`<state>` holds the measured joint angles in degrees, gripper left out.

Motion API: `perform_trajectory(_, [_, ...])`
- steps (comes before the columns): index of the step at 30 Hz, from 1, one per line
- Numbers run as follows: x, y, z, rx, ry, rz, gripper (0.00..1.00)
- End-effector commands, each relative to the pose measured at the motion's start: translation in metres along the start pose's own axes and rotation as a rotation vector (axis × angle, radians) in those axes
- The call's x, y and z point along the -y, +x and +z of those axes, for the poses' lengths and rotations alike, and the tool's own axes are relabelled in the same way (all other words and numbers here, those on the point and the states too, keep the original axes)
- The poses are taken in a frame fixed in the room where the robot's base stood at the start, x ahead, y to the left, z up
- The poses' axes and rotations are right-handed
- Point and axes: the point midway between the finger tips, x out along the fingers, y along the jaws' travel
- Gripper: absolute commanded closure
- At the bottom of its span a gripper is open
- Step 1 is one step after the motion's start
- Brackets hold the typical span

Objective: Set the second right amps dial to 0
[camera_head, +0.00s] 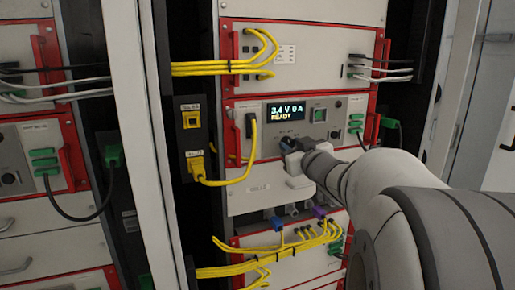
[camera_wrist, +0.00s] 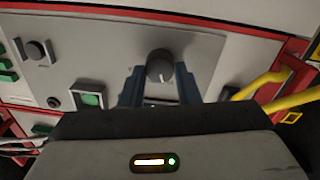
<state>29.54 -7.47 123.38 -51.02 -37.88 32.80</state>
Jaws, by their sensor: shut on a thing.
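The amps dial is a round dark grey knob (camera_wrist: 160,66) with a light pointer mark on the panel in the wrist view. My gripper (camera_wrist: 158,80) has its two dark fingers on either side of the knob and is shut on it. In the head view my gripper (camera_head: 288,144) is at the cycler panel, just below the display, and hides the knob. The display (camera_head: 285,111) reads "3.4 V 0 A" with "READY" under it.
A green square button (camera_head: 320,115) is right of the display. A yellow cable (camera_head: 252,150) hangs to the left, and green plugs (camera_head: 356,122) with cables are to the right. Red handles (camera_head: 231,132) flank the panel. More yellow cables (camera_head: 270,252) run below.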

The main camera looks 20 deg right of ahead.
Motion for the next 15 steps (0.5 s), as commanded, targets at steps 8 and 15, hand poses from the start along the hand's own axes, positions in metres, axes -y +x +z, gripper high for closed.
perform_trajectory(8, [0.0007, -0.0002, 0.0046, -0.011, -0.179, 0.002, 0.94])
perform_trajectory(15, [0.0009, 0.0000, 0.0051, -0.019, -0.374, 0.004, 0.94])
